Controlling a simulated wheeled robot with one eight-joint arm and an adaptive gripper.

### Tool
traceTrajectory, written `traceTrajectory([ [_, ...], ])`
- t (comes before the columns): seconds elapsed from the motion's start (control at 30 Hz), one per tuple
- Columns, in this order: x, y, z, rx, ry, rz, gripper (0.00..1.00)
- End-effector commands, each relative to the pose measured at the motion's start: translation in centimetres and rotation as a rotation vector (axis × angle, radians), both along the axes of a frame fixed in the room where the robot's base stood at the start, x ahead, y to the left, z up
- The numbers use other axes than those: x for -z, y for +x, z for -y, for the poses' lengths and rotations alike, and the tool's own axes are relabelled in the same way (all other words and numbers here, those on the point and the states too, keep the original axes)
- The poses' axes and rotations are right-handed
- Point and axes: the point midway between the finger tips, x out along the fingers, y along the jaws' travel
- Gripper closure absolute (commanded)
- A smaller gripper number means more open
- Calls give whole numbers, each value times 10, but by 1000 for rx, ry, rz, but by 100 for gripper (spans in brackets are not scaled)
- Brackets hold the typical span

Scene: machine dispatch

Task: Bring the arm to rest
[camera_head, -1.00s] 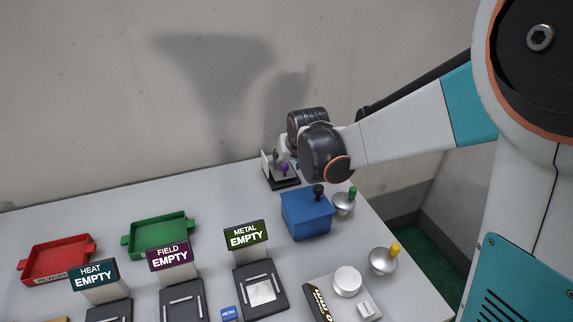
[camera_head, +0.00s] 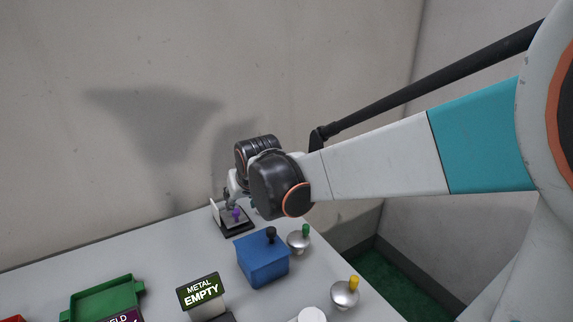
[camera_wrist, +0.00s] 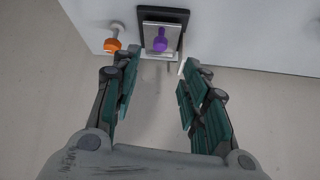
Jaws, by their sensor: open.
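My arm reaches across the head view to the back of the table, where its dark wrist (camera_head: 280,185) is over the far corner. My gripper (camera_wrist: 158,82) is open in the wrist view, with nothing between its teal-padded fingers. A purple-handled piece (camera_wrist: 160,40) stands on a black-framed stand (camera_wrist: 147,13) just beyond the fingertips, apart from them. The purple piece also shows in the head view (camera_head: 237,214), beside the wrist. In the head view the fingers are mostly hidden by the wrist.
An orange-knobbed piece (camera_wrist: 113,44) is left of the purple one. A blue box with a black knob (camera_head: 263,261), green-knobbed (camera_head: 299,240) and yellow-knobbed (camera_head: 345,293) domes, a METAL EMPTY sign (camera_head: 201,290) and a green tray (camera_head: 105,298) stand nearer. A wall rises behind.

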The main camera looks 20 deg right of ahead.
Motion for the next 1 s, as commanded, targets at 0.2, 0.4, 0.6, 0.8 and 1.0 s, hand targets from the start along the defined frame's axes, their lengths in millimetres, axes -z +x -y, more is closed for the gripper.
traceTrajectory([
  [0.2, -20, -44, 19, 7, -8, -2, 59],
  [0.4, -35, -102, 40, 16, -19, -4, 59],
  [0.6, -39, -159, 58, 26, -31, -7, 59],
  [0.8, -32, -213, 72, 33, -41, -10, 59],
  [1.0, -20, -250, 80, 39, -50, -12, 59],
])
